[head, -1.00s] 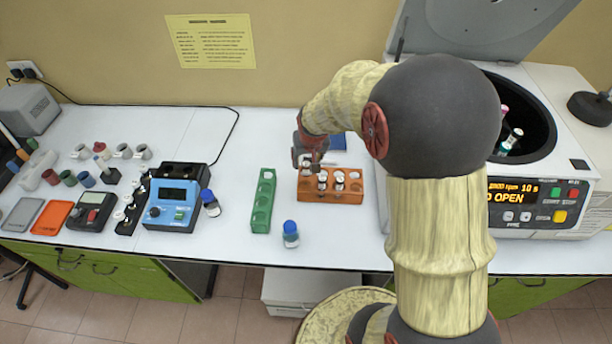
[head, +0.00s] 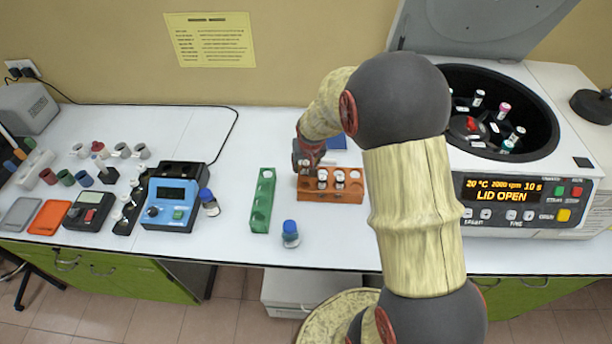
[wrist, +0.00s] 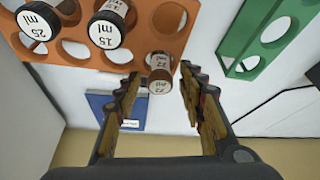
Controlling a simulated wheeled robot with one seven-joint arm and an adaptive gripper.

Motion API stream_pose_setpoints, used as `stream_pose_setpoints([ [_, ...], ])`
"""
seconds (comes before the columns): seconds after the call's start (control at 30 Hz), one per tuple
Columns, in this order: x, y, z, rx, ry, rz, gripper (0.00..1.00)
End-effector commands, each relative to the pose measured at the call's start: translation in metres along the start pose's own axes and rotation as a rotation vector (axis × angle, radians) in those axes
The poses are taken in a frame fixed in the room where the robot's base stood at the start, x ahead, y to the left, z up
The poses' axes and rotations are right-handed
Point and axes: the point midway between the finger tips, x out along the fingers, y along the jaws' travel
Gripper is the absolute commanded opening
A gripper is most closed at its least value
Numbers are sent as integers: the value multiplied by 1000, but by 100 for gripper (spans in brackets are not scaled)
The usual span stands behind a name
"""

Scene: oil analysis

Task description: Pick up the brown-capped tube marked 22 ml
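The tube marked 22 ml (wrist: 160,66) has a brown-edged cap with a white label. It stands in the orange rack, on the side towards the green rack. In the wrist view it lies between and just beyond the tips of my gripper (wrist: 160,78), which is open and empty. A finger is on each side, and no contact shows. In the head view my gripper (head: 307,160) is over the back left of the orange rack (head: 330,196) and hides this tube.
Tubes marked 25 ml (wrist: 38,24) and 15 ml (wrist: 108,25) stand in the same rack. A green rack (head: 262,212) is to the left, with a blue-capped bottle (head: 290,236) in front. A blue object (wrist: 112,110) lies behind. The open centrifuge (head: 520,205) is right.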

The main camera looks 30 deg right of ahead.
Motion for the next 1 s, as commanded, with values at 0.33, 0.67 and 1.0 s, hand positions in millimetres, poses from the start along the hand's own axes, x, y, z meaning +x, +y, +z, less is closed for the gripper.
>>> stream_pose_setpoints([
  [0.33, 0, 0, 0, 0, 0, 0, 18],
  [0.67, 0, 0, 0, 0, 0, 0, 2],
  [1.0, -15, 0, -7, 0, 3, 0, 2],
])
